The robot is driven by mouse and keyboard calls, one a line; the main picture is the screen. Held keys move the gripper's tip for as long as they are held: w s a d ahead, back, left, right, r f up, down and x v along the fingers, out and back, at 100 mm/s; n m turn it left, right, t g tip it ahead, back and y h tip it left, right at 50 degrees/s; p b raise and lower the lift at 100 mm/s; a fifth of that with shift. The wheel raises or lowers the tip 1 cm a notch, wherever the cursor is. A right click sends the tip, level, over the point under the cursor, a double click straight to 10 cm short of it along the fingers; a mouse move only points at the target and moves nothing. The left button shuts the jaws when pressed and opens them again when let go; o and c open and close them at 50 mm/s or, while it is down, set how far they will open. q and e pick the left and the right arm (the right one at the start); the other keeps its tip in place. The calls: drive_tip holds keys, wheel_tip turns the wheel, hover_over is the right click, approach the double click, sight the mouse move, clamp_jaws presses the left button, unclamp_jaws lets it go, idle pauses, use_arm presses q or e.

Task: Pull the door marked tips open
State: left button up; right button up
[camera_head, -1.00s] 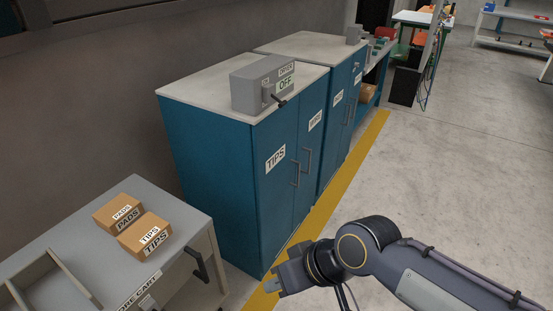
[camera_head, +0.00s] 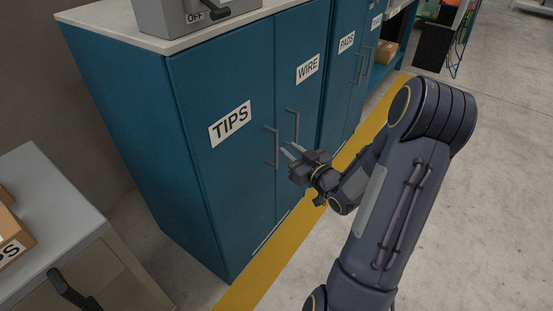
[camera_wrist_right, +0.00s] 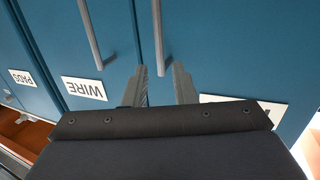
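The blue door marked TIPS (camera_head: 222,170) is shut in the head view, with its grey bar handle (camera_head: 276,148) upright at its right edge. My right gripper (camera_head: 289,150) is just in front of this handle, to its right in the head view. In the right wrist view my gripper (camera_wrist_right: 160,84) is open, its two fingers apart. The TIPS label (camera_wrist_right: 250,106) is partly hidden behind the gripper body.
The shut WIRE door (camera_head: 306,98) with its own handle (camera_head: 293,124) adjoins on the right, and the PADS door (camera_head: 347,60) is beyond it. A grey switch box marked OFF (camera_head: 185,17) sits on top. A grey table (camera_head: 48,195) stands at the left. Floor in front is clear.

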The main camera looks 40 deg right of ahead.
drive_tip(key=w+f+b, duration=0.1)
drive_tip(key=w, duration=0.6)
drive_tip(key=shift+w+d+t, duration=0.2)
drive_tip(key=shift+t, duration=0.1)
clamp_jaws()
